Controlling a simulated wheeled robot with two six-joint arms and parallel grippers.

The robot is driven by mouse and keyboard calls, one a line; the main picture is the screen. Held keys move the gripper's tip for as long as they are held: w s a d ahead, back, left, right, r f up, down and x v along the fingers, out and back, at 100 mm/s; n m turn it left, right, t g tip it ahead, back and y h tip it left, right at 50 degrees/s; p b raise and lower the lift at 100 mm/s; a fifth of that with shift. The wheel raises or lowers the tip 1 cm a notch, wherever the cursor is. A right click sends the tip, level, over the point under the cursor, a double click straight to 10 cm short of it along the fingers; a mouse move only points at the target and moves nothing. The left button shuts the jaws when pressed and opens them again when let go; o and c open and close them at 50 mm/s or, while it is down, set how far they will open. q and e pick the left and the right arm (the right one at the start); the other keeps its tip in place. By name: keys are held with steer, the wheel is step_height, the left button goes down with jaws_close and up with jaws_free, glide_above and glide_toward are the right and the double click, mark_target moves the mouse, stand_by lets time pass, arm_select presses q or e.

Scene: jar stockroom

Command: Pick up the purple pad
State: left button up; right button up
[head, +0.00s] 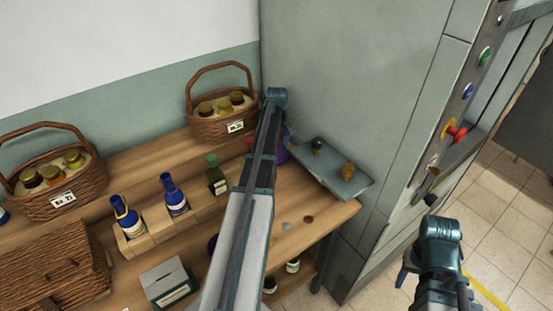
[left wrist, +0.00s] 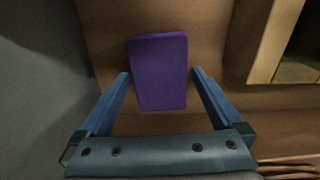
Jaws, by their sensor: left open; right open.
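The purple pad (left wrist: 158,90) lies flat on the wooden surface in the left wrist view, between the two fingers of my open left gripper (left wrist: 160,73). Bare wood shows between each finger and the pad, and the gripper holds nothing. In the head view, a small part of the purple pad (head: 283,154) shows beside my left arm, which hides the rest. There my left gripper (head: 288,134) is mostly hidden and points down near the wall corner. My right gripper (head: 405,273) is open and empty, at the right over the floor.
A grey tray (head: 345,188) with two small items sits right of the pad. Baskets of jars (head: 207,128) stand on the raised shelf. Bottles (head: 173,195) and a grey box (head: 171,286) are to the left. A wall panel with coloured buttons (head: 458,134) is at the right.

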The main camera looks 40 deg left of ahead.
arm_select(q)
steer(key=c, duration=1.1)
steer(key=shift+r, duration=0.1)
step_height(320, 180, up, 10)
steer(key=p, duration=1)
steer(key=o, duration=0.7)
steer(key=shift+c, duration=0.2)
steer(key=c, duration=0.5)
steer(key=shift+c, duration=0.2)
